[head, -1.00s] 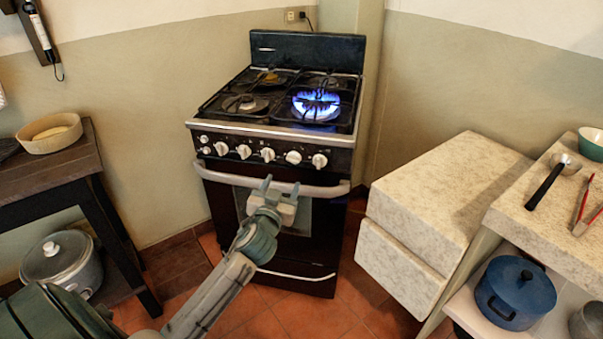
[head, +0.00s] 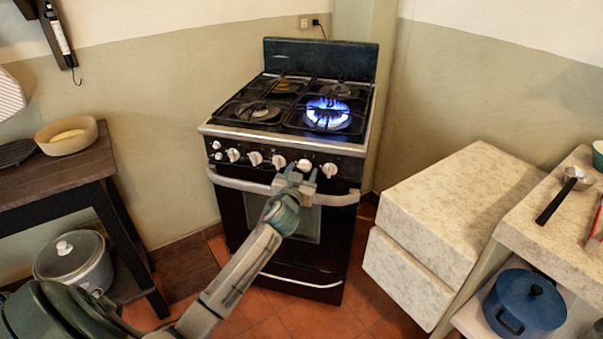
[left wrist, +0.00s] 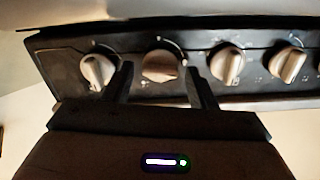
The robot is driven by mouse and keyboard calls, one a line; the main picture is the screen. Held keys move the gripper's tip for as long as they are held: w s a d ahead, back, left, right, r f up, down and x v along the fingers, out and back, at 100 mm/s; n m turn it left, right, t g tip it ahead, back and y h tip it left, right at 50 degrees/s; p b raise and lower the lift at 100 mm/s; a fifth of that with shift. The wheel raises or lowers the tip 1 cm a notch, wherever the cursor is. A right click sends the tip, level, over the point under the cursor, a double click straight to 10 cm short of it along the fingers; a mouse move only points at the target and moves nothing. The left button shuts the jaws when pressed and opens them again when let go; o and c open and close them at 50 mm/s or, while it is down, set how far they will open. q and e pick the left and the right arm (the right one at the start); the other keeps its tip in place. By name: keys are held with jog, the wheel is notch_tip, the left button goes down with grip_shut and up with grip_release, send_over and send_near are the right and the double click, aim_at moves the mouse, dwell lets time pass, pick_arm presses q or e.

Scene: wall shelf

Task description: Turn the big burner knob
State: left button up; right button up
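The black stove (head: 228,129) has a row of white knobs on its front panel. My left gripper (head: 302,172) is in front of the second large knob from the right (head: 303,164), above the oven door handle. In the left wrist view, its two dark fingers (left wrist: 160,85) are spread, with this knob (left wrist: 163,66) between and beyond their tips. Neighbouring knobs show on both sides; I cannot tell whether the fingers touch the knob. The front right burner (head: 327,115) is lit with a blue flame. My right gripper is not in view.
The oven handle (head: 245,187) runs across the stove just under the knobs. A stone-topped cabinet (head: 462,190) stands at the right, with a blue pot (head: 524,300) on a lower shelf. A dark wooden table (head: 60,178) stands at the left. Floor shows in front of the stove.

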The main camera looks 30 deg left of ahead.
pick_arm(q)
jog(key=c, duration=0.7)
jog(key=shift+c, duration=0.2)
jog(key=m+p, duration=0.3)
jog(key=m, duration=0.5)
jog(key=shift+r+p, duration=0.1)
jog(key=shift+p, duration=0.2)
jog(key=m+p, duration=0.2)
jog(key=m, duration=0.4)
jog(key=shift+m+p, duration=0.7)
jog(key=shift+m, duration=0.5)
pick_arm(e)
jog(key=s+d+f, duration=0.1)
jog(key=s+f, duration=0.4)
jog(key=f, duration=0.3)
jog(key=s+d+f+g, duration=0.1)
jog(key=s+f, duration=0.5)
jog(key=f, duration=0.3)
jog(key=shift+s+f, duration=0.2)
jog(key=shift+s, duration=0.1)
